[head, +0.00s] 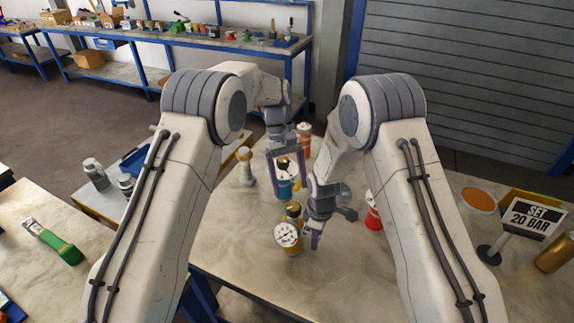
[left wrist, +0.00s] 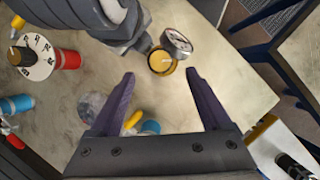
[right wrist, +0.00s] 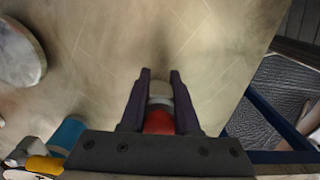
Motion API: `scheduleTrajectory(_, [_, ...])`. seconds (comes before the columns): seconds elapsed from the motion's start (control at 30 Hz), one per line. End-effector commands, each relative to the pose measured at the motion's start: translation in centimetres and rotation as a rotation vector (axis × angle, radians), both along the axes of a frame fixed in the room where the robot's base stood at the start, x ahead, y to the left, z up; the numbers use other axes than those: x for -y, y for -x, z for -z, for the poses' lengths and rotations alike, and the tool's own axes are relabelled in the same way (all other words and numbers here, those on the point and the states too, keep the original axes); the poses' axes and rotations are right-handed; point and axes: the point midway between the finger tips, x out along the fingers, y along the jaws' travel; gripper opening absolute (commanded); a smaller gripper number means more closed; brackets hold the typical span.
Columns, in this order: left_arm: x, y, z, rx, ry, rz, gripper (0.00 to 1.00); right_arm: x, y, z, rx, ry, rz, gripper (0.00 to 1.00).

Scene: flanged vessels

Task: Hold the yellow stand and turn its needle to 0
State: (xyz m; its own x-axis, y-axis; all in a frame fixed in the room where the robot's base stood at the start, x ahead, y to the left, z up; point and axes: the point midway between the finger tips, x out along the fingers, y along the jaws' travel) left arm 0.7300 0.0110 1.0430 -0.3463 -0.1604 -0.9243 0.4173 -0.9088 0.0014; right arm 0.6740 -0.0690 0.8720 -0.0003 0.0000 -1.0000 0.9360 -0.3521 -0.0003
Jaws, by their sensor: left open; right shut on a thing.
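The yellow stand (head: 293,250) stands upright near the table's front, with a round white dial tilted on it. In the left wrist view its yellow round top (left wrist: 161,62) shows with the dial beside it. The needle's reading is too small to tell. My right gripper (head: 316,241) points down just right of the stand. In the right wrist view its fingers (right wrist: 160,78) are shut on a small red and pale grey piece (right wrist: 158,118).
A red vessel with a dial (head: 374,216) stands right of my right gripper. A sign reading SET 20 BAR (head: 532,215) is at the right. The table's front is bare.

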Motion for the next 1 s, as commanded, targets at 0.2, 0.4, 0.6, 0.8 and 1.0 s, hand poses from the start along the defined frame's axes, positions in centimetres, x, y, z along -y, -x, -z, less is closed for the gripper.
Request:
scheduleTrajectory(0.2, [-0.7, -1.5, -3.9, 0.002, 0.0, -0.002, 0.81, 0.0, 0.0, 0.0, 0.0, 0.0, 0.0, 0.0])
scheduleTrajectory(0.4, [-1.0, -2.0, -5.4, -0.001, 0.0, -0.001, 0.81, 0.0, 0.0, 0.0, 0.0, 0.0, 0.0, 0.0])
scheduleTrajectory(0.6, [-1.0, -2.1, -5.6, -0.001, -0.001, -0.001, 0.81, 0.0, 0.0, 0.0, 0.0, 0.0, 0.0, 0.0])
scheduleTrajectory(0.8, [-1.0, -2.1, -5.6, -0.001, -0.001, -0.001, 0.81, 0.0, 0.0, 0.0, 0.0, 0.0, 0.0, 0.0])
scheduleTrajectory(1.0, [-1.0, -2.1, -5.6, -0.001, -0.001, -0.001, 0.81, 0.0, 0.0, 0.0, 0.0, 0.0, 0.0, 0.0])
